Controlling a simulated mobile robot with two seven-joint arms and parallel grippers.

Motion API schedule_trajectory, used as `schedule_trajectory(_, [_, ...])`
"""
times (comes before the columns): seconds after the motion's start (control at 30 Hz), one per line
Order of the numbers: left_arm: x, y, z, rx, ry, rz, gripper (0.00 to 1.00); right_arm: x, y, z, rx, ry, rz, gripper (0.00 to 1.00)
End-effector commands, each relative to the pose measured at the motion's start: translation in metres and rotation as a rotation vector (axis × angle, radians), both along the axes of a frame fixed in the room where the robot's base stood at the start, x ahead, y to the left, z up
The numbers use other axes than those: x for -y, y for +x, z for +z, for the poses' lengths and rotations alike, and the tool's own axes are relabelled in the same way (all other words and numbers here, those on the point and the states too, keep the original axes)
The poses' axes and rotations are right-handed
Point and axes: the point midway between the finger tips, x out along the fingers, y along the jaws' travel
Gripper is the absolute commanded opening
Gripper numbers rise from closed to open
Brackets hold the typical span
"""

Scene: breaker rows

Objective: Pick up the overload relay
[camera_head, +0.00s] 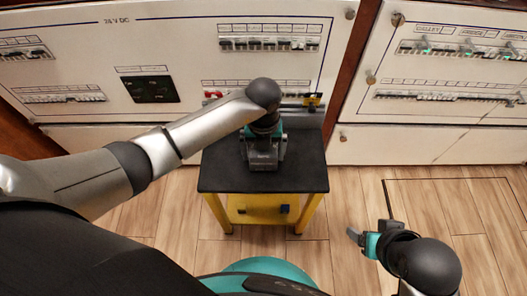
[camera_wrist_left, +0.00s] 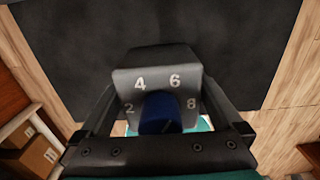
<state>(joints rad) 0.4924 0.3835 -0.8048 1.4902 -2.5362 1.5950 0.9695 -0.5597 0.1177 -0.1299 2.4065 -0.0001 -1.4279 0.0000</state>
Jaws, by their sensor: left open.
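The overload relay (camera_wrist_left: 155,78) is a dark grey block with a blue dial and the white numbers 2, 4, 6 and 8. In the left wrist view it sits between the two fingers of my left gripper (camera_wrist_left: 160,110), which is open around it. In the head view my left gripper (camera_head: 263,152) is low over the black table top (camera_head: 225,178), and the relay is mostly hidden by the gripper. Whether the fingers touch the relay is unclear. My right gripper (camera_head: 373,236) is out over the floor, right of the table, empty, with its fingers apart.
The table has yellow legs and a yellow lower shelf (camera_head: 262,212) with small dark items on it. White breaker panels (camera_head: 165,50) with rows of breakers stand behind it. Cardboard boxes (camera_wrist_left: 35,155) show at lower left in the wrist view. The wooden floor right of the table is mostly open.

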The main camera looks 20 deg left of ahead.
Motion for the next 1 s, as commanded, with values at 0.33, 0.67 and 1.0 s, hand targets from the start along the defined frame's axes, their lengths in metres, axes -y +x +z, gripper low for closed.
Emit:
schedule_trajectory(0.33, [0.0002,0.0000,0.0002,0.000,0.000,0.000,0.63,0.0003,0.0002,0.0000,0.000,-0.001,0.000,0.69])
schedule_trajectory(0.67, [0.0002,0.0001,0.0004,0.000,0.000,0.000,0.26,0.0002,0.0003,-0.0001,0.001,-0.001,0.000,0.69])
schedule_trajectory(1.0, [0.0005,0.0010,0.0013,0.002,-0.001,0.000,0.00,0.0001,0.0002,-0.0004,0.000,0.000,0.000,0.69])
